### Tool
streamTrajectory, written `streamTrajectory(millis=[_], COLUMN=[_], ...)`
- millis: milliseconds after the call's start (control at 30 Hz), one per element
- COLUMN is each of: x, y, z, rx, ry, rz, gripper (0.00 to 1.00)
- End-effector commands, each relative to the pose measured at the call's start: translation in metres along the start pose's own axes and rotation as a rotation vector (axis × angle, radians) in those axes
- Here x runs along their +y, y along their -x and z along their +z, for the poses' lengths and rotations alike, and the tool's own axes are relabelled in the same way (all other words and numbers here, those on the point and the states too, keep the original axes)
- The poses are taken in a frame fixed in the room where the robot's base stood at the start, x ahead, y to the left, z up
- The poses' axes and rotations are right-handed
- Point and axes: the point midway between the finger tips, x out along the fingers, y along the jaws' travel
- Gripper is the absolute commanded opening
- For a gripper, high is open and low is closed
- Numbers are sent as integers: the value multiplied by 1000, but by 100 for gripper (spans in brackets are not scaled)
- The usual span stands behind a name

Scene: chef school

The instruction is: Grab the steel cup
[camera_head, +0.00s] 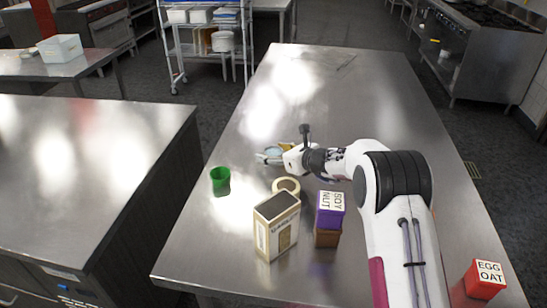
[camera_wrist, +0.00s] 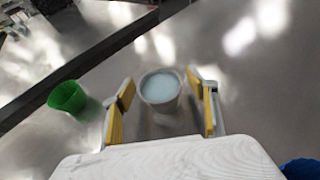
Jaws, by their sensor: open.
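A small round cup (camera_wrist: 160,88) with a grey rim and a pale blue inside stands upright on the steel table in the wrist view. It looks like the steel cup. My gripper (camera_wrist: 161,84) is open, with one yellow-padded finger on each side of the cup. In the head view my gripper (camera_head: 268,157) is low over the table, and a pale blue bit of the cup (camera_head: 272,151) shows there, mostly hidden by the gripper.
A green cup (camera_head: 220,181) stands left of the gripper. A red block (camera_head: 484,280) is at front right. The table's far part is mostly clear.

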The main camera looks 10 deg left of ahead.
Motion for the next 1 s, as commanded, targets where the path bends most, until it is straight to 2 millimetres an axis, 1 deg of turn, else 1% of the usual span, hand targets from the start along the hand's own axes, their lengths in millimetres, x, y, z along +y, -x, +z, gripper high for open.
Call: streamTrajectory(millis=[100,167,200,267,300,667,867,1000], x=[0,0,0,0,0,0,0,0], y=[0,0,0,0,0,1,6,12], z=[0,0,0,0,0,2,14,31], rx=[0,0,0,0,0,-2,-3,-4], ry=[0,0,0,0,0,1,2,4], rz=[0,0,0,0,0,0,0,0], gripper=[58,43,32,17,14,14,14,14])
